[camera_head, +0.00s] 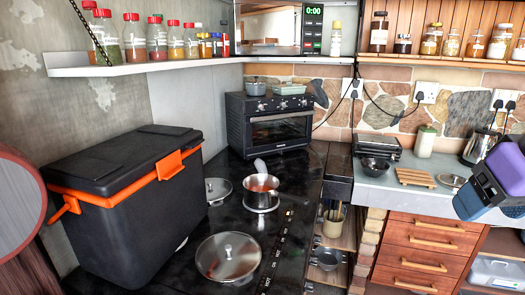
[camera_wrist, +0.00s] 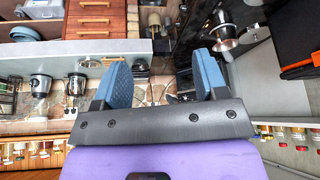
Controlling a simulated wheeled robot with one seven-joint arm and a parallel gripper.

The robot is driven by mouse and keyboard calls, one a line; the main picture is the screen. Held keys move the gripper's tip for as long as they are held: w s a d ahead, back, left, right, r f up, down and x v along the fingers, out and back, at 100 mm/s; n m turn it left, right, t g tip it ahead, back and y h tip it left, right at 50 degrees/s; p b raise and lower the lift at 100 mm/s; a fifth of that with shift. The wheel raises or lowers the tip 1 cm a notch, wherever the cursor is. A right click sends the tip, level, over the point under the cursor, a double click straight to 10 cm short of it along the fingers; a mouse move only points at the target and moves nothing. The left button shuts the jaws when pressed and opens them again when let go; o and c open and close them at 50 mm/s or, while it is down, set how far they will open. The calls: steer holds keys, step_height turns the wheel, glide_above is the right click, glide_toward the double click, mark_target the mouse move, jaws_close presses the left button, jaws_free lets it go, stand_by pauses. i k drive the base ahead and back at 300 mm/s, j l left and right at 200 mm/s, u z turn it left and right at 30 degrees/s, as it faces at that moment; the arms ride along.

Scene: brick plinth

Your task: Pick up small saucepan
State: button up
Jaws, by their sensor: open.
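The small saucepan (camera_head: 261,198) is a shiny steel pot with something orange-red visible inside. It stands on the black stovetop, in front of the toaster oven, with its light handle end pointing to the back. A steel pot, seemingly the same saucepan (camera_wrist: 222,38), shows upside down at the upper right in the wrist view. My gripper (camera_wrist: 162,62) has two blue fingers spread wide with nothing between them. In the head view my purple and blue gripper (camera_head: 468,203) is at the far right, above the counter and well apart from the saucepan.
A glass-lidded pan (camera_head: 228,262) stands in front of the saucepan, and a glass lid (camera_head: 217,188) lies left of it. A black cooler with orange trim (camera_head: 130,215) stands at left. The toaster oven (camera_head: 278,128) is behind. A jar shelf (camera_head: 150,66) hangs above.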

mark_target(261, 189)
steer(key=i+l+u, duration=0.1)
steer(key=u, duration=1.1)
steer(key=l+u, duration=0.3)
steer(key=l, duration=0.25)
steer(key=l+u, duration=0.25)
steer(key=l, duration=0.3)
steer(key=l+u, duration=0.3)
steer(key=l, duration=0.25)
steer(key=k+l+u, duration=0.25)
steer(key=l, duration=0.75)
steer(key=k+l, duration=0.15)
steer(key=l, duration=0.4)
